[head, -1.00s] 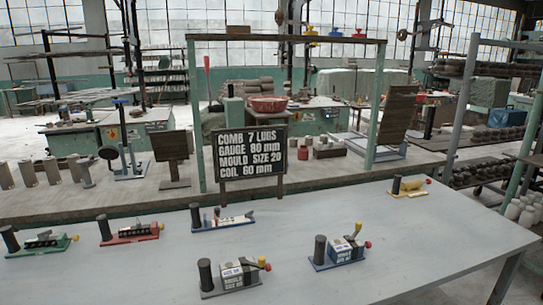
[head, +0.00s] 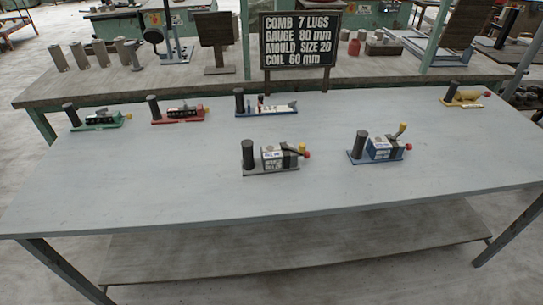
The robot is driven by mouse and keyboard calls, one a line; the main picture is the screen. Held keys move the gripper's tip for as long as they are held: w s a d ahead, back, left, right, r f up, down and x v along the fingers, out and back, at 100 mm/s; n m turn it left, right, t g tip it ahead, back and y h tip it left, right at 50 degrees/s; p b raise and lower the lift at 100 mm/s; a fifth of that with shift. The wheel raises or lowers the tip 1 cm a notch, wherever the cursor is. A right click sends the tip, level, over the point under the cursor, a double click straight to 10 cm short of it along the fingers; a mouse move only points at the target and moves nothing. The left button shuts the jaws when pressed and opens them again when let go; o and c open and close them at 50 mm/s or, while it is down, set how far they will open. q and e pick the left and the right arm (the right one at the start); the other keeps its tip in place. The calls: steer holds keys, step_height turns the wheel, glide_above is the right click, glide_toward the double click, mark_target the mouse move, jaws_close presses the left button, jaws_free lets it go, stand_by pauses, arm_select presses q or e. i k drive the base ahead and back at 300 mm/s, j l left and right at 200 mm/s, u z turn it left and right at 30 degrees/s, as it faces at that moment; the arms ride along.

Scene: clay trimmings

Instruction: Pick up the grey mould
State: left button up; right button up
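The grey mould (head: 272,158) sits near the middle of the grey table in the head view. It has a grey base plate, an upright dark cylinder at its left end, a pale labelled block, and a lever with a yellow knob and a red knob at its right end. A similar blue-based mould (head: 377,148) stands to its right, apart from it. Neither of my grippers shows in the head view.
Along the table's (head: 190,190) far side stand a green device (head: 97,121), a red device (head: 178,113), a blue device (head: 266,106) and a yellow device (head: 466,97). A black sign (head: 298,40) stands behind them. The table's front half is clear.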

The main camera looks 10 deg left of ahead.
mark_target(273, 160)
steer(key=l+u, duration=0.35)
steer(key=l, duration=0.35)
steer(key=l+u, duration=0.35)
steer(key=l, duration=0.4)
steer(key=k+l+u, duration=0.15)
steer(key=l+u, duration=0.2)
steer(key=l, duration=0.3)
